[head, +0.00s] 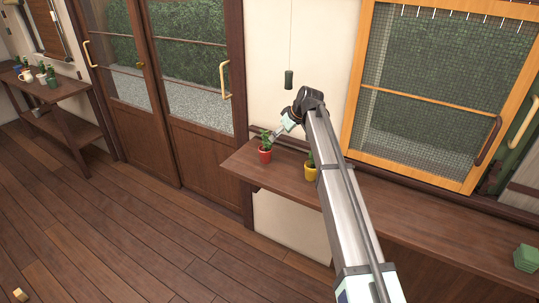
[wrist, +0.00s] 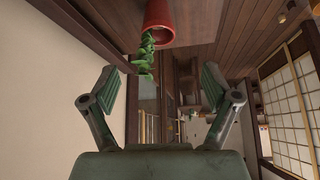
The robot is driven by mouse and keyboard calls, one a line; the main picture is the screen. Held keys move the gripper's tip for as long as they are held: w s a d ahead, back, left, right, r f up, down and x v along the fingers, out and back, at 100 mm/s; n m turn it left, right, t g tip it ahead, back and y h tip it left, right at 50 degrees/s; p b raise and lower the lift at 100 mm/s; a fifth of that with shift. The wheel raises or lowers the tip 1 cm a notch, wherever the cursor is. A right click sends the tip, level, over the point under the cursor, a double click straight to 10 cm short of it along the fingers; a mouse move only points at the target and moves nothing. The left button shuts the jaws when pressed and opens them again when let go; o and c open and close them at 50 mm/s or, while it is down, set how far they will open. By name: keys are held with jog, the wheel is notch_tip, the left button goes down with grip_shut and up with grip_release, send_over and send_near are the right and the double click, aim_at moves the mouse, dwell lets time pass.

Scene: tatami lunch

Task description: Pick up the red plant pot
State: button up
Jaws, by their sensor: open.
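The red plant pot (head: 265,155) stands upright on the wooden counter (head: 381,198) and holds a green plant (head: 265,141). In the wrist view the red pot (wrist: 162,14) is at the top edge, partly cut off, with its green leaves (wrist: 147,52) hanging toward the middle of the picture. My gripper (wrist: 161,85) is open and empty, its two fingers spread wide. The pot lies above the fingertips in that picture, not between them. In the head view my gripper (head: 279,131) is small, close beside the red pot's plant; whether it touches the leaves I cannot tell.
A yellow pot (head: 310,173) with a plant stands right of the red pot, partly behind my arm. A dark cylinder (head: 289,80) hangs on a cord above the counter. Green square items (head: 526,258) lie at the counter's right end. A side table (head: 60,94) is far left.

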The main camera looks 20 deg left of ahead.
aim_at(265, 154)
jog(key=p+x, duration=0.2)
jog(key=x, duration=0.8)
jog(key=shift+a+f, duration=0.2)
jog(key=shift+f, duration=0.05)
jog(key=shift+d+p+x, duration=0.15)
jog(key=shift+p+x, duration=0.5)
jog(key=shift+x, duration=0.9)
jog(key=shift+d+p+x, duration=0.1)
jog(key=shift+p+x, duration=0.5)
jog(key=shift+x, duration=0.95)
jog(key=shift+w+f, duration=0.1)
jog(key=shift+w, duration=0.1)
jog(key=c, duration=1.4)
